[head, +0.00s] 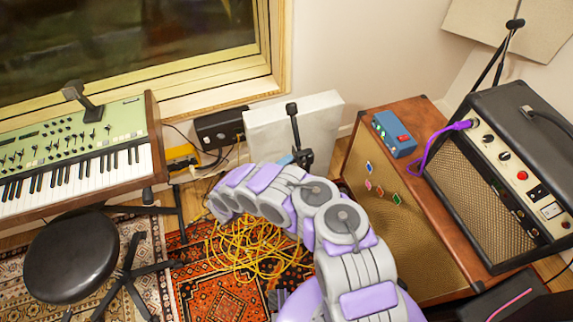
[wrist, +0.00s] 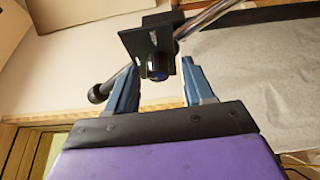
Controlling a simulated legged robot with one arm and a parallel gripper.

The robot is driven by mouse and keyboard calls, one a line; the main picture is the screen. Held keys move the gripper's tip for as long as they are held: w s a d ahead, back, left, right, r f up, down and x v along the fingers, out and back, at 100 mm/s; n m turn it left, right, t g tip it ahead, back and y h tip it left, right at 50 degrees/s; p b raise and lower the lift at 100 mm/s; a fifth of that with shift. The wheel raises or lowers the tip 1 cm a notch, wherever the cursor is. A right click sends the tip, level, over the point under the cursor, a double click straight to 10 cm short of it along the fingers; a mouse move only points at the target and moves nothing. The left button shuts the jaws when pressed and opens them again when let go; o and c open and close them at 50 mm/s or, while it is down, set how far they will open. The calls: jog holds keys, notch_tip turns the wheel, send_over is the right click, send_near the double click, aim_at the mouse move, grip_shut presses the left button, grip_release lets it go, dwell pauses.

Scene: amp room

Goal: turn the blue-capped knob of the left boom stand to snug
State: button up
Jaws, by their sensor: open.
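The blue-capped knob (wrist: 154,65) shows in the wrist view, below a black clamp bracket (wrist: 150,42) on a silver boom tube (wrist: 205,18). My gripper (wrist: 160,70) is open, with one blue finger on each side of the knob. Gaps show between the knob and both fingers, so it looks ungripped. In the head view, the dark boom stand (head: 294,125) rises in front of a white panel, and its clamp (head: 303,157) is beside a blue finger of my gripper (head: 287,160). The knob's cap is not clear there, and my arm hides the stand's lower part.
A wooden cabinet (head: 395,235) with a blue pedal (head: 394,134) and an amplifier (head: 490,170) stands at right. A keyboard (head: 75,160) and black stool (head: 70,258) are at left. Yellow cable (head: 245,250) lies coiled on the rug. The white panel (head: 262,130) stands close behind.

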jog(key=p+v, duration=0.2)
jog(key=v, duration=1.5)
jog(key=shift+f, duration=0.1)
